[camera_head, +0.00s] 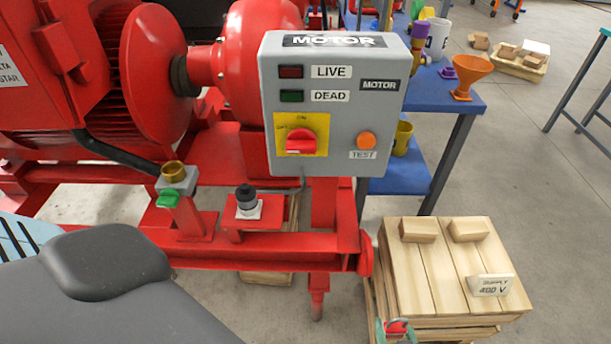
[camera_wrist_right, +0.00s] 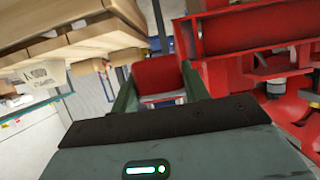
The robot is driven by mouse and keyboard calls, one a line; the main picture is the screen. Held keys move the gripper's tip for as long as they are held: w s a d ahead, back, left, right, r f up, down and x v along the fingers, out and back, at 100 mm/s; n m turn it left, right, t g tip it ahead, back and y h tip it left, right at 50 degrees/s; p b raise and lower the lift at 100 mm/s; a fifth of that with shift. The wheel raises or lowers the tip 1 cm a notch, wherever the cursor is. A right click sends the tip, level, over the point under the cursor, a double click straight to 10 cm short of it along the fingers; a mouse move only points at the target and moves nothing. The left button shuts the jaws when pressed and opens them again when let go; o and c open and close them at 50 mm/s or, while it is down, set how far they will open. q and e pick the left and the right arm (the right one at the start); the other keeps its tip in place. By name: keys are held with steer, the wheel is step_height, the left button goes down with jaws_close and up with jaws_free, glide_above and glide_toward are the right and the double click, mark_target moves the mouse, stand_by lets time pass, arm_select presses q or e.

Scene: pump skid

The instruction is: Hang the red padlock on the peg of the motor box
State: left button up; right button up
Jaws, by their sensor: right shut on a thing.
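The grey motor box (camera_head: 270,100) stands upright on the red skid. Its front has LIVE and DEAD lamps, a red rotary switch (camera_head: 301,141) on a yellow plate, and an orange TEST button (camera_head: 365,140). I cannot clearly make out a peg on it. My right gripper (camera_head: 397,330) is at the bottom edge of the head view, low and to the right of the box, apart from it. It is shut on the red padlock (camera_wrist_right: 158,74), which sits between the green fingers in the right wrist view. The padlock's shackle is not clear. My left gripper is out of view.
A wooden crate (camera_head: 425,275) with wood blocks and a "SUPPLY 400 V" sign (camera_head: 491,285) stands just beyond my right gripper. The red skid frame (camera_head: 270,250) runs below the box. A blue bench (camera_head: 465,100) with a funnel stands behind.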

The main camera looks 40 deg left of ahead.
steer(key=shift+r, duration=0.1)
steer(key=w+d+r, duration=0.3)
steer(key=r, duration=0.4)
steer(key=w+d+r+m+h, duration=0.1)
steer(key=w+d+r, duration=0.15)
steer(key=r, duration=0.35)
steer(key=w+d+r, duration=0.2)
steer(key=w+r, duration=0.2)
steer(key=r, duration=0.3)
steer(key=s+d+r+m+t+h, duration=0.1)
steer(key=s+d+r+m+h, duration=0.1)
steer(key=d+r, duration=0.5)
steer(key=s+d+r+m+t+h, duration=0.1)
steer(key=s+d+r+m+h, duration=0.2)
steer(key=d+r, duration=0.4)
step_height(320, 180, up, 6)
steer(key=shift+d+m+h, duration=0.25)
steer(key=shift+m+h, duration=0.25)
steer(key=shift+h, duration=0.4)
